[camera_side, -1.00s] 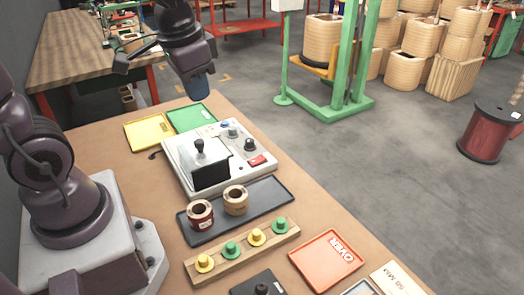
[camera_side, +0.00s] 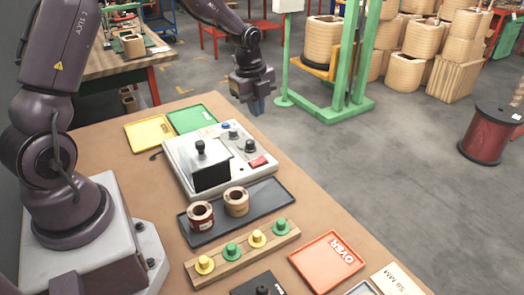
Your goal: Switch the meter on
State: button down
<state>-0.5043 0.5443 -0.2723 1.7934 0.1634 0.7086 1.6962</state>
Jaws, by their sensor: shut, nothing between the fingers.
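The meter (camera_side: 222,160) is a pale grey box on the brown bench. Its top carries a dark screen panel (camera_side: 211,176), a black post (camera_side: 200,147) behind it, a blue button (camera_side: 225,125), dark knobs (camera_side: 250,146) and a red rocker switch (camera_side: 258,161). Whether the switch is on or off is too small to tell. My gripper (camera_side: 256,108) points down in the air, up and to the right of the meter in the picture, apart from it. Its fingers are together and hold nothing.
Yellow (camera_side: 149,133) and green (camera_side: 192,119) trays lie behind the meter. A dark tray (camera_side: 270,203) with two coils stands in front. A wooden rack (camera_side: 222,262) holds several yellow and green pegs. An orange tray (camera_side: 326,256) lies front right. A green stand rises beyond the bench.

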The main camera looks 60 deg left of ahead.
aim_at(259, 160)
dwell(0.4)
jog(key=f, duration=0.4)
jog(key=w+f, duration=0.1)
jog(key=f, duration=0.9)
jog(key=shift+w, duration=0.35)
jog(key=shift+f, duration=0.15)
jog(key=shift+s, duration=0.1)
jog(key=shift+s+r, duration=0.3)
jog(key=shift+s, duration=0.3)
jog(key=shift+r, duration=0.15)
